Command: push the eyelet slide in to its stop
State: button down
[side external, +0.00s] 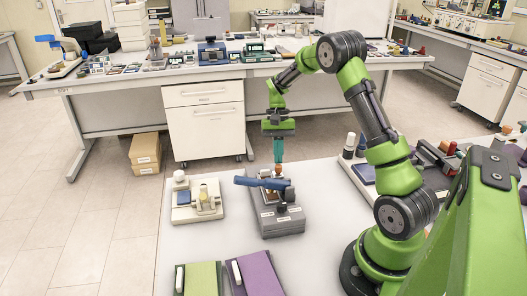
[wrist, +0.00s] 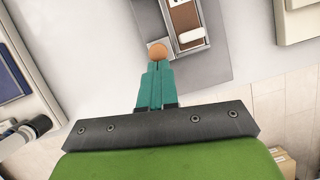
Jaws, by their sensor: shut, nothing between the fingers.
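A grey fixture (side external: 283,222) stands on the near table, with a blue lever (side external: 262,183) across its top. In the wrist view the fixture (wrist: 216,48) carries a metal-edged channel with a brown strip (wrist: 184,17) and a small white bar (wrist: 192,35). A round orange knob (wrist: 157,50) shows at the tip of my gripper (wrist: 158,64). The frames do not make clear which part is the eyelet slide. My gripper (side external: 278,160) has its teal fingers closed together, pointing down at the fixture's far end. I cannot tell whether they touch the knob.
A cream fixture (side external: 196,201) stands to the left of the grey one. A green block (side external: 203,279) and a purple block (side external: 255,274) lie at the table's front. Bottles and other items stand to the right, by my arm. The table between is bare.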

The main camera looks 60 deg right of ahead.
jog(key=shift+a+f, duration=0.1)
jog(key=w+d, duration=0.2)
jog(key=d, duration=0.1)
jog(key=shift+w+d, duration=0.2)
jog(key=shift+d, duration=0.1)
jog(key=w+d+r+n+g+h, duration=0.15)
jog(key=w+r+n, duration=0.35)
jog(key=r, duration=0.5)
jog(key=shift+m+t+y, duration=0.25)
jog(key=shift+m, duration=0.45)
jog(key=x, duration=1)
jog(key=shift+w+f, duration=0.15)
jog(key=shift+w, duration=0.05)
jog(key=shift+s+a, duration=0.6)
jog(key=shift+s, duration=0.15)
jog(key=shift+s+a, duration=0.6)
jog(key=shift+s, duration=0.2)
